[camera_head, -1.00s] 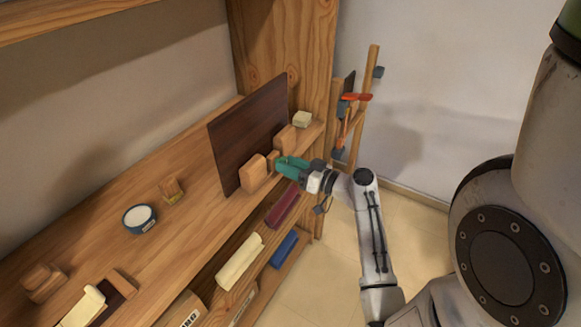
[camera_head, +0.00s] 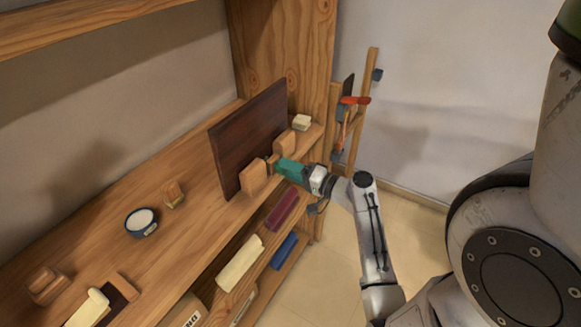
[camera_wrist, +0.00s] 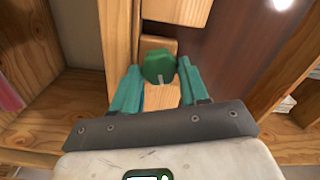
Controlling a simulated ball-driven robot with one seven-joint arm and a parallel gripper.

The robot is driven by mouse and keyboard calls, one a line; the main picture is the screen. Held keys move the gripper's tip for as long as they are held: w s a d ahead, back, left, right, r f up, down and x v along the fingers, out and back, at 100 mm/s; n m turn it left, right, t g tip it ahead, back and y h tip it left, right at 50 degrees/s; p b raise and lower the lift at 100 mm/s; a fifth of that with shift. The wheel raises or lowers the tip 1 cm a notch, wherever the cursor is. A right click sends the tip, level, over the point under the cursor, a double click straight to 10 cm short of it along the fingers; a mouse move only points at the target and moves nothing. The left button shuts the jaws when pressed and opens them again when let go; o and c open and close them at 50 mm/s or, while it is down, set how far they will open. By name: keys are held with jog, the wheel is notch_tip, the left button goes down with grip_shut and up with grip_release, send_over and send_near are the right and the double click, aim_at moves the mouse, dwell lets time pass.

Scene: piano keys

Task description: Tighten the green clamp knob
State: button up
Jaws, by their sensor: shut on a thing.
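The green clamp knob (camera_wrist: 159,67) is in the middle of the wrist view, with a pale mark on its face. My gripper (camera_wrist: 159,76) has its two teal fingers on either side of the knob and is shut on it. In the head view my gripper (camera_head: 276,164) reaches the wooden clamp blocks (camera_head: 254,179) in front of a dark brown board (camera_head: 250,134). The knob is hidden there by the fingers. The board stands upright on the workbench shelf.
A blue-rimmed bowl (camera_head: 141,222) and a small wooden block (camera_head: 173,194) stand left on the shelf top (camera_head: 120,260). Rolled cloths, cream (camera_head: 240,263), maroon (camera_head: 283,209) and blue (camera_head: 284,250), lie on the shelf below. A rack with tools (camera_head: 350,120) stands behind my arm.

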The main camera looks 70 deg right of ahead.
jog(key=shift+f+m+p, duration=0.15)
jog(key=shift+m+p, duration=1.75)
jog(key=shift+m, duration=1.55)
jog(key=shift+f+m+p, duration=0.1)
jog(key=shift+m+p, duration=1.8)
jog(key=shift+m, duration=1.55)
jog(key=o, duration=1)
jog(key=b+v, duration=0.2)
jog(key=v, duration=0.9)
jog(key=shift+w, duration=0.1)
